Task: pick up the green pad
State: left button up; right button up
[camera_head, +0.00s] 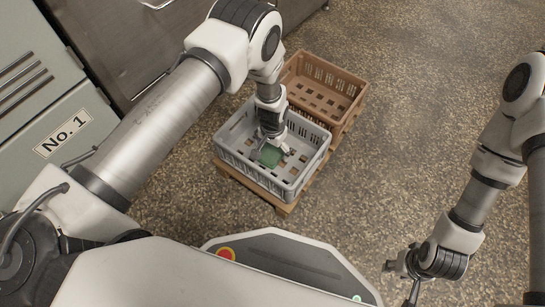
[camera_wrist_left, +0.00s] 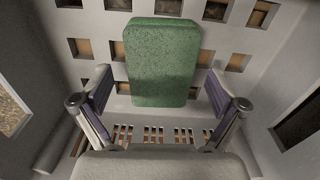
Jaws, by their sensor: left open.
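The green pad (camera_head: 268,156) lies in the grey crate (camera_head: 258,178). In the left wrist view the pad (camera_wrist_left: 162,62) is a rounded green block on the crate's slotted floor (camera_wrist_left: 90,22). My left gripper (camera_head: 270,152) reaches down into the crate from above, close over the pad. Its two fingers (camera_wrist_left: 160,97) are apart, one on each side of the pad's near end, with a gap to the pad on both sides. My right gripper (camera_head: 402,284) hangs at the lower right, away from the crates; its finger gap is unclear.
A brown crate (camera_head: 340,83) stands behind the grey crate, and a wooden pallet (camera_head: 285,209) shows under the grey one. The grey crate's walls surround my left gripper. A cabinet marked No. 1 (camera_head: 62,132) is at the left. The speckled floor (camera_head: 410,130) to the right is clear.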

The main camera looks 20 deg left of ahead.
aim_at(273, 150)
pick_arm(q)
jog(key=shift+f, duration=0.75)
jog(key=shift+r, duration=0.2)
jog(key=c, duration=0.8)
pick_arm(e)
jog(key=shift+f, duration=0.35)
pick_arm(q)
notch_tip(273, 150, up, 10)
jog(key=p, duration=0.6)
pick_arm(e)
notch_tip(273, 150, up, 6)
pick_arm(q)
jog(key=shift+o, duration=0.4)
